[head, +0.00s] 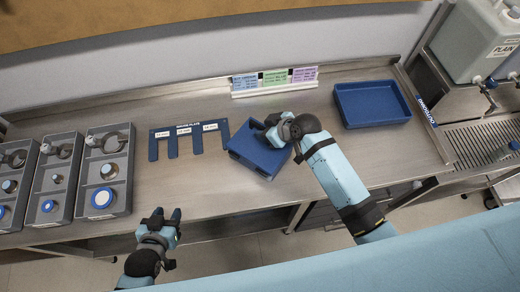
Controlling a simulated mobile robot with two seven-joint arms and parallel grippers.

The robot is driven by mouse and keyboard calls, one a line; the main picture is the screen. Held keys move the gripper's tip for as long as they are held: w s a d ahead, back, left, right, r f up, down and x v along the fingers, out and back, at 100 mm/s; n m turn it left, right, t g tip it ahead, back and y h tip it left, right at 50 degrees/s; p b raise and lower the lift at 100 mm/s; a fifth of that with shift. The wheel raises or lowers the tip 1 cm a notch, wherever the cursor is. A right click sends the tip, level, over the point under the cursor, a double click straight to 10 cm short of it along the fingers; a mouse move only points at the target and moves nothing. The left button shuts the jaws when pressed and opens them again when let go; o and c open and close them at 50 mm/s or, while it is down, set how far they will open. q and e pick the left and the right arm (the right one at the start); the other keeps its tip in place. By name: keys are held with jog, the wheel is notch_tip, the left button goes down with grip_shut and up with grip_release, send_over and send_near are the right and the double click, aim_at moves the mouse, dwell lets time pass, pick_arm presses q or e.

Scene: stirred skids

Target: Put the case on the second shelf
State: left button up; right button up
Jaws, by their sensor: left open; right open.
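A blue box-like case (254,157) sits slightly turned on the steel counter, near the middle of the head view. My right gripper (272,130) is open at the case's upper right edge; the hand hides part of that edge, and I cannot tell whether it touches. My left gripper (165,214) is open and empty, in front of the counter's front edge and apart from the case. No second shelf can be made out in this view.
A blue tray (371,124) lies at the right. A blue slotted plate (190,132) lies left of the case. Grey racks (104,203) with round-topped items stand at the far left. A card holder (275,89) stands behind; a jug (480,40) is at the upper right.

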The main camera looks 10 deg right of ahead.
jog(key=shift+w+f, duration=0.1)
jog(key=shift+f, duration=0.05)
grip_shut()
dwell(1.4)
